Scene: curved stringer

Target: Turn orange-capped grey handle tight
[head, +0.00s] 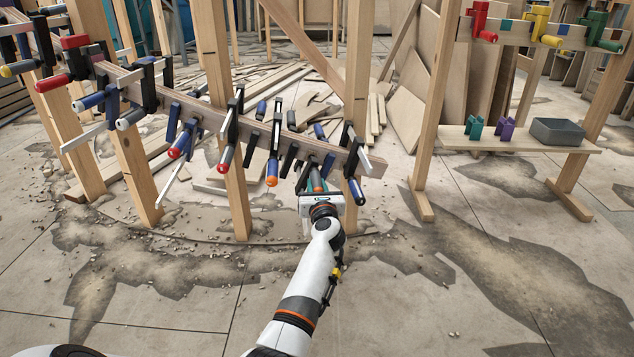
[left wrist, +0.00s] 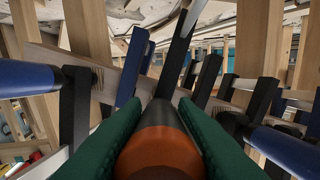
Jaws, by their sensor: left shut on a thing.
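My left gripper (head: 318,186) is at the right part of the curved wooden stringer (head: 262,128), below its lower edge. In the left wrist view its two green fingers (left wrist: 162,112) are closed on a handle (left wrist: 160,148) from both sides. In the head view the gripper hides most of this handle. My right gripper is not in view.
Several other clamps crowd the stringer, among them a blue handle with an orange end (head: 272,173) to the left and a dark blue handle (head: 355,190) to the right. Wooden posts (head: 235,195) stand close by. A shelf (head: 500,142) with a grey bin (head: 558,131) is at right.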

